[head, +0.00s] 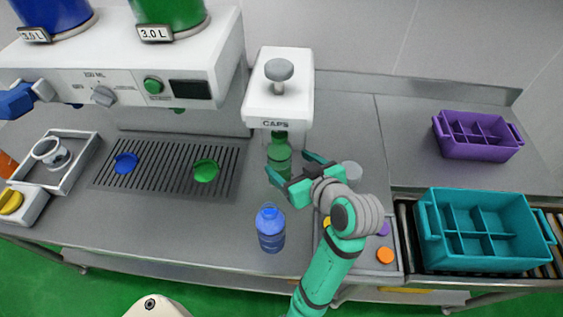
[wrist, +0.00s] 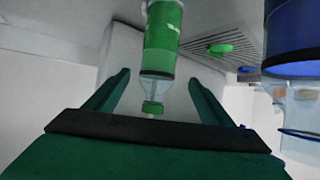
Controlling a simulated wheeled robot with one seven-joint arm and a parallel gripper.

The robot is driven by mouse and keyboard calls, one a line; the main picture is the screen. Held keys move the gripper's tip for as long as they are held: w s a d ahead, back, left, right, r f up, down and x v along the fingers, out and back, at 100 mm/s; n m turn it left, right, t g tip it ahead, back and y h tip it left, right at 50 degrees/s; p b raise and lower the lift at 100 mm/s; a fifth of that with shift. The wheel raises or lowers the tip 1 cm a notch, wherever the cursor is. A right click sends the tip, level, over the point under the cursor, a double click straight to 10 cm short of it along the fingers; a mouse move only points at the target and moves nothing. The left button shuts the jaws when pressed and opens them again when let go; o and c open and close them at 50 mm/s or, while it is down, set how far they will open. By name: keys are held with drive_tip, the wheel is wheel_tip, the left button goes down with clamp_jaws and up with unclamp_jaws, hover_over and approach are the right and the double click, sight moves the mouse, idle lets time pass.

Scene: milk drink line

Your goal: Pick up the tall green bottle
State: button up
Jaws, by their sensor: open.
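The tall green bottle (head: 279,160) stands upright on the steel counter, in front of and partly under the white caps station. Its green body also shows in the wrist view (wrist: 163,30), with a clear shoulder and a green cap. My gripper (head: 290,166) is open and empty, just right of and in front of the bottle. In the wrist view the fingers (wrist: 158,78) spread to either side of the bottle's line, and the bottle appears beyond them. I cannot tell whether either finger touches it.
A blue bottle (head: 270,228) stands nearer the counter's front edge and shows large at the right in the wrist view (wrist: 292,35). The caps station (head: 278,100) overhangs closely behind. A teal crate (head: 485,262) and purple crate (head: 478,148) are at right. A drip grate (head: 150,182) is left.

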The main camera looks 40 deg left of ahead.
sight(279, 154)
drive_tip(key=shift+x, duration=4)
drive_tip(key=shift+w, duration=0.15)
drive_tip(key=shift+r, duration=0.1)
drive_tip(key=c, duration=1.6)
